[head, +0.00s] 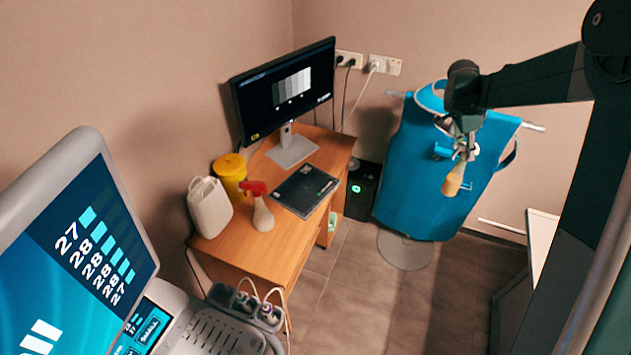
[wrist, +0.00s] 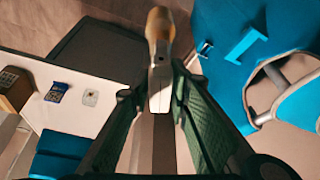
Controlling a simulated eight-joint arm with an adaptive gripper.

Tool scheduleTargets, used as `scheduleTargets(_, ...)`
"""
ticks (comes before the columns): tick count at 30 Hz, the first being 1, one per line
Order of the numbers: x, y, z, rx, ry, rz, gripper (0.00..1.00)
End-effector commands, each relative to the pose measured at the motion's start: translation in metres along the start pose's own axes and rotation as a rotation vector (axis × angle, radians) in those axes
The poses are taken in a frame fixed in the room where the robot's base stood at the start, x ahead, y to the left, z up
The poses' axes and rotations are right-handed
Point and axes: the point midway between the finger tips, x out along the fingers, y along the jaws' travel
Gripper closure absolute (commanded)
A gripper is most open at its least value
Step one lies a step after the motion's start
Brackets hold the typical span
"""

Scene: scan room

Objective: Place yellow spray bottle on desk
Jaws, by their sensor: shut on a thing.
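My gripper (head: 464,147) is raised in the right half of the head view, in front of the blue apron. It is shut on the yellow spray bottle (head: 453,180), which hangs below it, slightly tilted. In the wrist view the bottle's yellowish body (wrist: 160,28) shows beyond the fingertips (wrist: 158,90), with a pale part between them. The wooden desk (head: 262,252) stands to the left, well apart from the gripper and bottle.
On the desk are a white jug (head: 209,208), a yellow tub (head: 231,175), a red-topped spray bottle (head: 262,212), a dark flat device (head: 306,190) and a monitor (head: 286,90). The desk's front part is bare. A blue apron (head: 415,180) hangs on a stand; a scanner console (head: 80,250) is at left.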

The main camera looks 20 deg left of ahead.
Motion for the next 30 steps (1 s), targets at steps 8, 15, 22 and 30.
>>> scheduleTargets(8, -0.027, -0.016, 0.076, -0.023, 0.000, -0.009, 1.00)
scheduleTargets(15, -0.048, -0.024, 0.141, -0.039, 0.001, -0.016, 1.00)
scheduleTargets(22, -0.069, -0.025, 0.203, -0.054, 0.001, -0.023, 1.00)
scheduleTargets(30, -0.095, -0.021, 0.276, -0.073, 0.001, -0.030, 1.00)
